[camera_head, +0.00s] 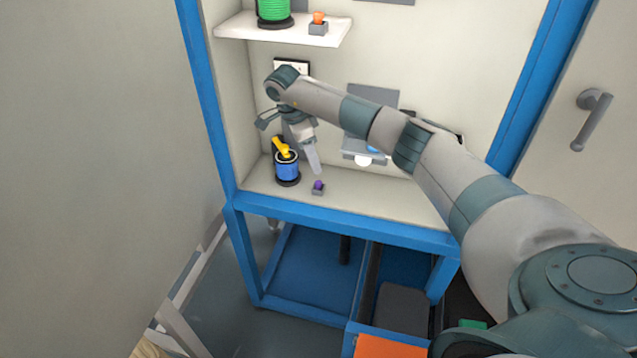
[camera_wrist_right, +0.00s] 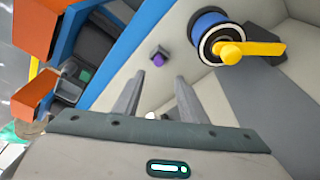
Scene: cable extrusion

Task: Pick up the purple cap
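The purple cap (camera_head: 318,184) sits on a small grey block (camera_head: 318,191) near the front edge of the pale bench. In the right wrist view the purple cap (camera_wrist_right: 158,60) and its grey block (camera_wrist_right: 160,51) lie beyond the fingertips. My right gripper (camera_head: 311,160) hangs above and just behind the cap, apart from it. In the right wrist view its two fingers (camera_wrist_right: 159,80) are spread with nothing between them. My left gripper is not in view.
A blue spool with a yellow handle (camera_head: 287,165) stands left of the cap. A shelf (camera_head: 285,30) above holds a green spool (camera_head: 273,12) and an orange cap (camera_head: 319,18). A blue frame (camera_head: 340,222) edges the bench. The bench right of the cap is clear.

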